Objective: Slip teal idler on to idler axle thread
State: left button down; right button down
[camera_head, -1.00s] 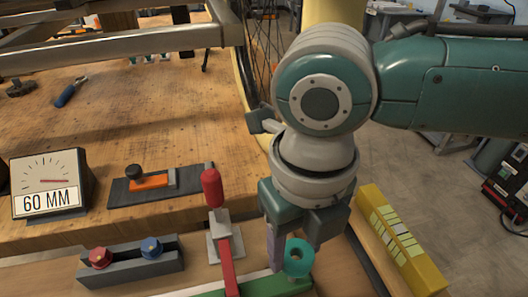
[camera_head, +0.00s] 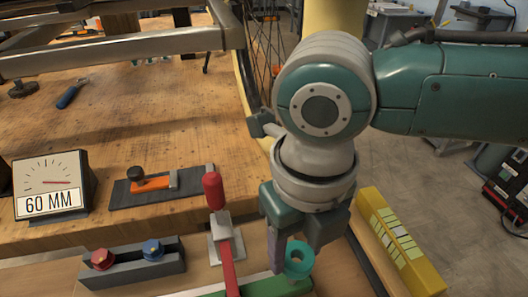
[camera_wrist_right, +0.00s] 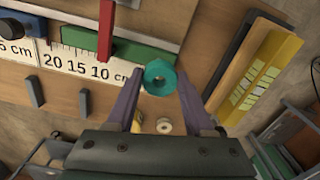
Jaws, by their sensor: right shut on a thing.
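The teal idler (camera_head: 299,258) is a thick ring with a hole through it. It also shows in the right wrist view (camera_wrist_right: 160,77), between the tips of two purple fingers. My right gripper (camera_head: 286,258) is shut on the idler and points down near the front edge of the bench. The idler is above the board area beside a green bar (camera_head: 275,288). I cannot pick out the idler axle thread with certainty. A small cream ring-shaped piece (camera_wrist_right: 164,125) shows between the fingers, below the idler in the wrist picture. My left gripper is not in view.
A red-handled clamp (camera_head: 213,191) stands left of the gripper, and a yellow box (camera_head: 403,245) lies to its right. A block with red and blue knobs (camera_head: 130,263), a 60 MM dial (camera_head: 50,187) and a metal frame (camera_head: 120,52) are further left.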

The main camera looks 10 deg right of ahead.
aim_at(293, 268)
jog(key=shift+p, duration=0.3)
dwell(0.5)
jog(key=shift+f, duration=0.25)
jog(key=shift+f+b, duration=1.15)
jog(key=shift+f+b, duration=1.05)
jog(key=shift+f, duration=0.3)
jog(key=shift+c, duration=1)
grip_release()
notch_tip(293, 268, up, 9)
jog(key=shift+f+p, duration=0.1)
jog(key=shift+p, duration=1)
jog(key=shift+r, duration=0.6)
